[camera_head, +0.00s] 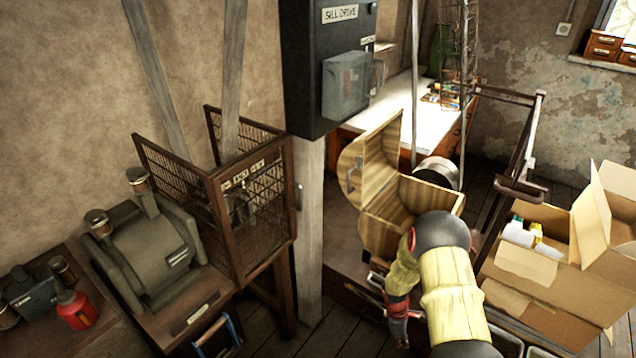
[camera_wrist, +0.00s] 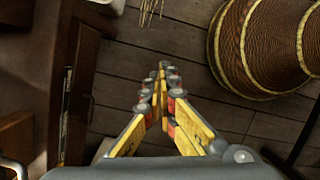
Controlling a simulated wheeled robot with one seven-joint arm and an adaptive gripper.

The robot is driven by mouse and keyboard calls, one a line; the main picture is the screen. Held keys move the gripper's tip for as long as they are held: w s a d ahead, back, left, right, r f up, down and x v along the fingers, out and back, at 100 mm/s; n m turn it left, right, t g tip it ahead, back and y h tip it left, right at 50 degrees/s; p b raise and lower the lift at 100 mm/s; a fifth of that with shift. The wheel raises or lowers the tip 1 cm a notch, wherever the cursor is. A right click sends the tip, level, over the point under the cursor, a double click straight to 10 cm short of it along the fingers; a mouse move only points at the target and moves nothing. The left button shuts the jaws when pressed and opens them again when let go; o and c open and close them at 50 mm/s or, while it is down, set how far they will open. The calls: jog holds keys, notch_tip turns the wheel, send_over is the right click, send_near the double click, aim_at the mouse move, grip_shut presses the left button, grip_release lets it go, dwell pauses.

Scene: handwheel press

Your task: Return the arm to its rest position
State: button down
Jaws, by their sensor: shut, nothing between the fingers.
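My arm (camera_head: 447,275), with yellow covers and dark joints, reaches in from the bottom right of the head view and bends down at the wrist. My gripper (camera_head: 398,338) points down there, partly hidden behind the arm, in front of the wooden bench with the open rounded wooden box (camera_head: 375,175). In the wrist view my gripper (camera_wrist: 161,72) has its yellow fingers together at the tips, with nothing between them. Plank floor (camera_wrist: 150,35) shows beyond the fingertips.
In the wrist view a wooden cabinet (camera_wrist: 75,90) stands close on the left and a ribbed round basket-like object (camera_wrist: 262,45) at upper right. In the head view open cardboard boxes (camera_head: 555,290) are right of my arm; a mesh guard (camera_head: 255,215) and grey machine (camera_head: 150,255) stand left.

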jog(key=s+a+r+m+t+y, duration=0.1)
jog(key=s+r, duration=0.7)
jog(key=r, duration=1)
jog(key=s+a+r+m+t, duration=0.4)
jog(key=s+r+m, duration=0.4)
jog(key=r, duration=1.1)
jog(key=s+a+r+m+t+y, duration=0.1)
jog(key=s+a+r+m, duration=0.4)
jog(key=r, duration=1.3)
jog(key=s+t, duration=0.1)
jog(key=s, duration=0.3)
jog(key=shift+r+t+y, duration=0.25)
jog(key=shift+t+y, duration=0.05)
jog(key=shift+w, duration=0.1)
